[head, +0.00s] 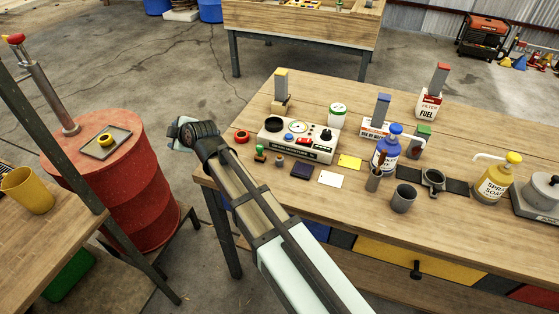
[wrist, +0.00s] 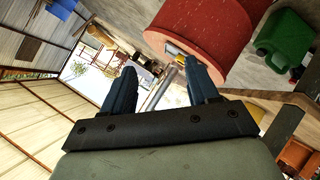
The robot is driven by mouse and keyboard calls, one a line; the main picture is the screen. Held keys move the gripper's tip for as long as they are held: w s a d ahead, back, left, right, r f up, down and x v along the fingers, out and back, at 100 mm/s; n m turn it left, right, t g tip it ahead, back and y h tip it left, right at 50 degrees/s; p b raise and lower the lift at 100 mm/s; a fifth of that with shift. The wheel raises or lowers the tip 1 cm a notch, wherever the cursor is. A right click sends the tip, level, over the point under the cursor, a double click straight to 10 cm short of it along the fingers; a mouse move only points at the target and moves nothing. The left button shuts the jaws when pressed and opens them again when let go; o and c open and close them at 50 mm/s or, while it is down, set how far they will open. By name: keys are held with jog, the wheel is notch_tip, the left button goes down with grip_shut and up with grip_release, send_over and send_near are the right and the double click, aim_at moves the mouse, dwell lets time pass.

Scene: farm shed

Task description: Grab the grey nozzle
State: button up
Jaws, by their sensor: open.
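A small grey piece (head: 280,161) stands on the workbench, just right of a green-topped stamp and in front of the control box. It may be the grey nozzle, but it is too small to tell its shape for sure. My gripper (head: 176,138) is left of the workbench's left edge, between it and the red drum, apart from the grey piece. In the wrist view my gripper (wrist: 162,82) has its two dark fingers wide apart with nothing between them. The grey piece does not show in the wrist view.
The workbench (head: 465,235) holds a control box (head: 298,140), a red ring (head: 242,136), a grey cup (head: 403,198), a blue bottle (head: 387,152) and a yellow-capped bottle (head: 497,178). The red drum (head: 120,185) stands left, with a tray on it.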

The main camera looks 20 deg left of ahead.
jog(key=w+d+r+m+g+h, duration=0.1)
jog(key=w+d, duration=0.2)
jog(key=d, duration=0.3)
jog(key=w+d+r+m+h, duration=0.1)
jog(key=w+d+h, duration=0.15)
jog(key=d, duration=0.25)
jog(key=m+g+h, duration=0.3)
jog(key=g, duration=0.1)
send_near(280, 156)
jog(key=x, duration=0.2)
jog(key=a+x, duration=0.1)
jog(key=x, duration=0.2)
jog(key=shift+w+r, duration=0.15)
jog(key=shift+s+a+f, duration=0.15)
jog(key=shift+f, duration=0.85)
jog(key=shift+s+a+f, duration=0.1)
jog(key=shift+s+f, duration=0.05)
jog(key=shift+f, duration=0.8)
jog(key=shift+a+f, duration=0.3)
jog(key=shift+f, duration=0.35)
jog(key=c, duration=1.1)
